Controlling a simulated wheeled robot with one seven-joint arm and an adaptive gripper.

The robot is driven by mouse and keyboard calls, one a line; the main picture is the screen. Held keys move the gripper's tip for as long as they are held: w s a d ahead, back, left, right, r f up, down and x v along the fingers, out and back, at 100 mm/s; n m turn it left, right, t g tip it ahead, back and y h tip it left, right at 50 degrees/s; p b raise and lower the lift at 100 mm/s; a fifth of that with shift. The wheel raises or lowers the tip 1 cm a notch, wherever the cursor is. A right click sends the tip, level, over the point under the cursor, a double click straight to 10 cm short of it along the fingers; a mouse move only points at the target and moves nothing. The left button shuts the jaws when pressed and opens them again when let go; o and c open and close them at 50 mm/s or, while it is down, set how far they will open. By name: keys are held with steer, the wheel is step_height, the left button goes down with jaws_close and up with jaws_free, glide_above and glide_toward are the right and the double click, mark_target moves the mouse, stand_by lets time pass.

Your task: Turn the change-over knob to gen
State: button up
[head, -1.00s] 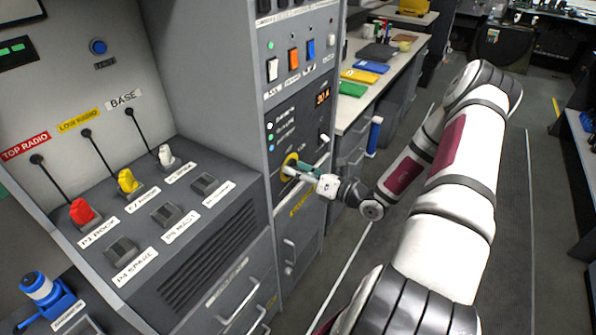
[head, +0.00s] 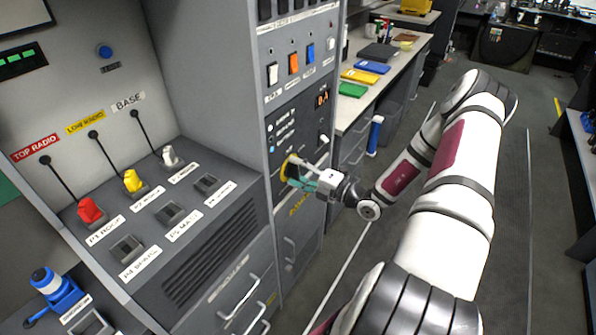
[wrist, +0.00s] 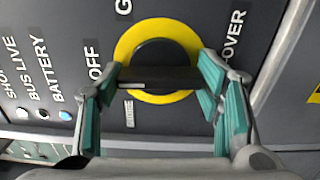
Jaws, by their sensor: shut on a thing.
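The change-over knob (wrist: 160,77) is a dark round knob with a bar handle, inside a yellow ring (wrist: 127,43) on the grey panel. In the wrist view the bar lies across the picture, with a pale mark at its left end, on the side of the OFF label (wrist: 92,60). A label starting with G (wrist: 123,6) is cut off at the top edge. My gripper (wrist: 160,75) has its teal fingers at both ends of the bar, shut on it. In the head view my gripper (head: 300,178) is at the yellow ring, hiding most of the knob.
Drawers with handles (head: 291,250) are below.

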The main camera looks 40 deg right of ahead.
steer(key=m, duration=0.6)
steer(key=shift+p, duration=0.3)
steer(key=m, duration=0.6)
steer(key=shift+m, duration=0.3)
steer(key=o, duration=1.2)
steer(key=shift+c, duration=0.2)
steer(key=v, duration=1.2)
